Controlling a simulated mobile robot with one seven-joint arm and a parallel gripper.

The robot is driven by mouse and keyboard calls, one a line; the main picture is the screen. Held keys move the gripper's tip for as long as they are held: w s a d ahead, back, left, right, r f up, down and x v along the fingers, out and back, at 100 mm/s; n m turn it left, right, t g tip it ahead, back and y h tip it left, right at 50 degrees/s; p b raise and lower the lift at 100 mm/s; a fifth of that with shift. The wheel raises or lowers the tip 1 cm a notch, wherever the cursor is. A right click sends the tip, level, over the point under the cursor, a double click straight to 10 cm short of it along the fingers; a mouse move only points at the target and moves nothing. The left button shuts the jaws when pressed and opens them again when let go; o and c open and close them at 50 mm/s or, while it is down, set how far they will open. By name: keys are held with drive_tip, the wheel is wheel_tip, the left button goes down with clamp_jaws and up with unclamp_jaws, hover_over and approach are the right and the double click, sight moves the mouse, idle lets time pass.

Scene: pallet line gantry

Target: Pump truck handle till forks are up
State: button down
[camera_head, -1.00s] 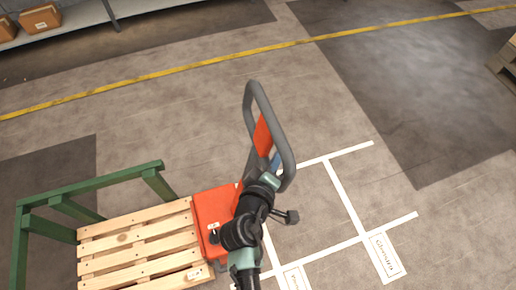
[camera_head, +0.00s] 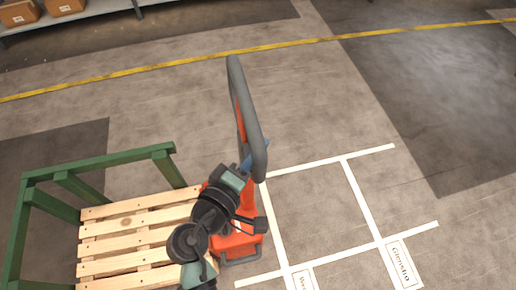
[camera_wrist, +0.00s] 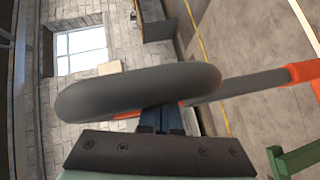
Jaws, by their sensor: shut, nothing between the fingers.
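The orange pallet truck (camera_head: 238,243) stands at the right end of a wooden pallet (camera_head: 140,233); its forks are hidden by the pallet. Its handle ends in a dark grey loop (camera_head: 259,152), raised above the body and seen nearly edge-on. My gripper (camera_head: 250,160) is at the lower part of the loop, partly hidden. In the wrist view, the grey loop (camera_wrist: 140,92) lies across just beyond my fingers (camera_wrist: 162,120). The fingers are shut with nothing between them, close against the loop; I cannot tell whether they touch it.
A green frame (camera_head: 100,162) stands around the far and left sides of the pallet. White floor markings (camera_head: 362,205) with labels lie to the right. A yellow line (camera_head: 300,43) crosses the floor. A shelf with boxes (camera_head: 62,6) is at the back left. The floor at right is open.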

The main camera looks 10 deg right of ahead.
drive_tip(key=w+d+f, duration=0.3)
drive_tip(key=w+d, duration=0.3)
drive_tip(key=d, duration=0.3)
drive_tip(key=shift+p, duration=0.45)
idle(1.0)
